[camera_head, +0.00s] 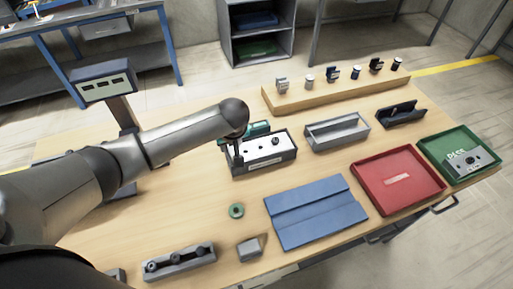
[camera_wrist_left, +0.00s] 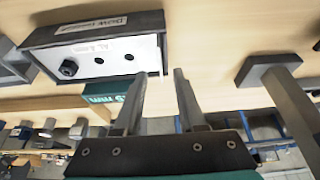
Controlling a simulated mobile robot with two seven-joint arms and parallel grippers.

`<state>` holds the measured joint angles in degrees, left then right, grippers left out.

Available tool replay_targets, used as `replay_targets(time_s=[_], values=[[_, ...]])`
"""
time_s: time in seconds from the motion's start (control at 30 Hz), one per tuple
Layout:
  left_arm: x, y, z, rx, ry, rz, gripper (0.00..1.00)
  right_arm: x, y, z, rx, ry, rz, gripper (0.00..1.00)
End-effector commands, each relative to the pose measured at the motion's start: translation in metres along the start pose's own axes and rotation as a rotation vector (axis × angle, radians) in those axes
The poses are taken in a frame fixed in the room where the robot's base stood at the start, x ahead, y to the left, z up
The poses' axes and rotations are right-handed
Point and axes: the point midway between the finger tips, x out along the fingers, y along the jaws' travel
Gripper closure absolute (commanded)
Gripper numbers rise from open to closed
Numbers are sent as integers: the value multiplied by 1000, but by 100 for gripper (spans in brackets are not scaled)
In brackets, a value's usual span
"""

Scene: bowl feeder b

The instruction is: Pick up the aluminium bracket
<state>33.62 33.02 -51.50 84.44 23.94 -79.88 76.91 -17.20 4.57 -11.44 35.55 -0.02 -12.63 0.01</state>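Two grey pieces could be the aluminium bracket, and I cannot tell which is: a grey block with a dark centre (camera_head: 472,163) in the green tray at the right, and a small plain grey block (camera_head: 250,248) near the table's front edge. My left gripper (camera_head: 239,158) is over the left end of a white-topped dark box (camera_head: 266,153), apart from both pieces. In the left wrist view its two fingers (camera_wrist_left: 160,77) stand apart with nothing between them, beside the box's white plate (camera_wrist_left: 105,57). My right gripper is not in view.
A teal block (camera_wrist_left: 108,91) lies by the box. A red tray (camera_head: 398,181), blue mat (camera_head: 316,212), grey open bin (camera_head: 337,132), green ring (camera_head: 236,211) and dark holder (camera_head: 178,262) are on the table. A wooden rack (camera_head: 330,93) with small parts stands behind.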

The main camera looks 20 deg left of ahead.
Motion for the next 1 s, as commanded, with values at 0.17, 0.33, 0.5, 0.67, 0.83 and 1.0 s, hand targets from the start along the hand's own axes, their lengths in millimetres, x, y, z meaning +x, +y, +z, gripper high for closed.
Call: replay_targets(time_s=[0.17,0.33,0.5,0.67,0.83,1.0], values=[[22,-1,1,-1,0,-1,60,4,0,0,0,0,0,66],[28,-1,1,0,1,1,60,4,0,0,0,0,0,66],[28,-1,1,0,1,1,60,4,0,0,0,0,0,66],[28,-1,1,0,1,1,76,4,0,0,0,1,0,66],[28,-1,1,0,1,1,95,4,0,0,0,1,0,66],[28,-1,1,0,1,1,100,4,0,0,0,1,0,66]])
